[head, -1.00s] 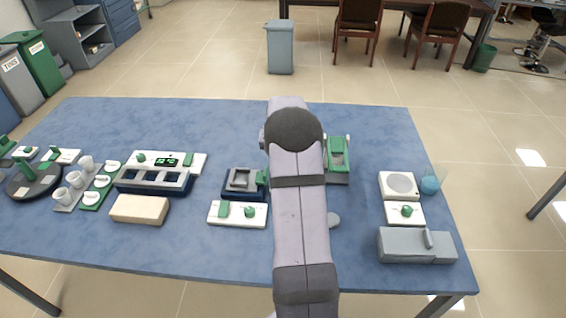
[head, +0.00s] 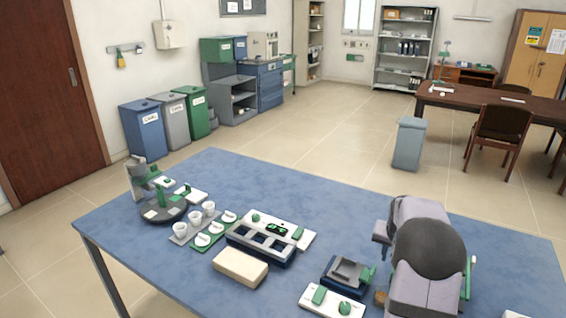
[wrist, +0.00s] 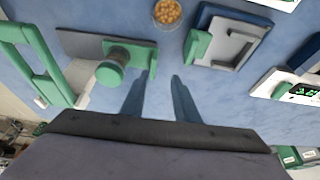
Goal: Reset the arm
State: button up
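My arm (head: 425,255) stands at the right of the head view, over the blue table (head: 140,225), and hides my gripper there. In the wrist view my gripper (wrist: 161,78) shows two separated fingers with only blue tabletop visible between them, so it is open and empty. A green knob on a grey and green device (wrist: 110,68) lies just left of the fingers. A dark blue device with a grey frame (wrist: 225,38) lies to their right, and a small clear bowl of orange pieces (wrist: 167,12) lies ahead.
A slotted white and navy unit (head: 262,240), a tan block (head: 240,267), white cups on a tray (head: 195,222) and a round dark turntable (head: 163,210) stand on the table's left part. A white panel with green controls (head: 332,300) is near the front edge. The table's back strip is clear.

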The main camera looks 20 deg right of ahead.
jog(key=s+a+r+n+g+y, duration=0.1)
jog(key=s+a+n, duration=0.15)
jog(key=a, duration=0.75)
jog(key=s+a+r+n+y, duration=0.15)
jog(key=s+a, duration=0.25)
jog(key=a, duration=0.6)
jog(key=s+a+f+n+g, duration=0.2)
jog(key=s+a+f+n, duration=0.1)
jog(key=s+a, duration=1.1)
jog(key=s+n, duration=0.1)
jog(key=s, duration=0.3)
jog(key=shift+n, duration=0.4)
jog(key=shift+w+a+y, duration=0.1)
jog(key=shift+y, duration=0.15)
notch_tip(320, 180, down, 11)
jog(key=b, duration=1)
jog(key=shift+r, duration=0.1)
